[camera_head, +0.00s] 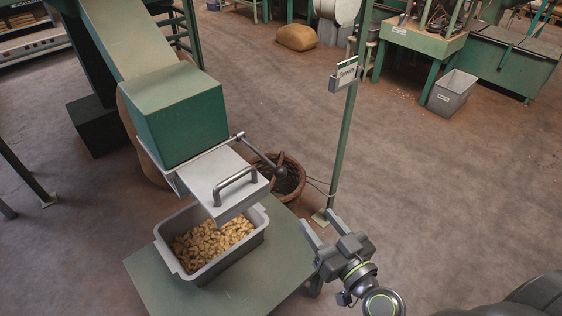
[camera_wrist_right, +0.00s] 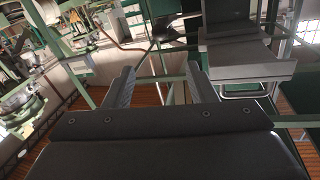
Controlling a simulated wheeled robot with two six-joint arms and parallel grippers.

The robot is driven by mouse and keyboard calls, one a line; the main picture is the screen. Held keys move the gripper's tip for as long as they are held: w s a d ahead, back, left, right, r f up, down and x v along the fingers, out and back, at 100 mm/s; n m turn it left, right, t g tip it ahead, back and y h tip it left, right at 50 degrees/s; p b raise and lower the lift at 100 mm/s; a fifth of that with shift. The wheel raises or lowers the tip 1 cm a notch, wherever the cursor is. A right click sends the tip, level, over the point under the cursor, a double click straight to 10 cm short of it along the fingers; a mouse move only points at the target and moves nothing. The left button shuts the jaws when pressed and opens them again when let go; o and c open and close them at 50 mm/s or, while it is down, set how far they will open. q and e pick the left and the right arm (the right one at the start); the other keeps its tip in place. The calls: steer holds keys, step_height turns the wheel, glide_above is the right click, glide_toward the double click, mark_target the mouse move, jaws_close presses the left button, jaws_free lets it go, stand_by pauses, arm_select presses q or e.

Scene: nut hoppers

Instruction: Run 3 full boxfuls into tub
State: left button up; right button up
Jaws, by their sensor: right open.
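A green hopper (camera_head: 180,120) stands at the left under a sloping chute (camera_head: 125,35). Below its front is a pale metal box (camera_head: 222,178) with a bar handle (camera_head: 236,186) on top. A lever with a dark knob (camera_head: 282,171) sticks out at its right. The grey tub (camera_head: 262,240) stands under the box on a green table and holds a layer of tan nuts (camera_head: 210,243). My right gripper (camera_head: 321,223) is open and empty beside the table's right edge, apart from tub, box and lever. Its spread fingers also show in the right wrist view (camera_wrist_right: 160,80). My left gripper is out of view.
The green table (camera_head: 250,285) has bare room right of the tub. A green post (camera_head: 345,130) with a small sign (camera_head: 345,75) rises near my right gripper. Open floor (camera_head: 450,170) lies to the right.

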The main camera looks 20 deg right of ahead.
mark_target(284, 176)
steer(key=w+p, duration=0.2)
steer(key=w, duration=0.3)
steer(key=w+a+p, duration=0.1)
steer(key=w+p, duration=0.1)
steer(key=w, duration=0.3)
steer(key=w+a+p, duration=0.1)
steer(key=w+p, duration=0.1)
steer(key=w, duration=0.3)
steer(key=shift+w+a, duration=0.35)
steer(key=shift+w, duration=0.7)
jaws_close()
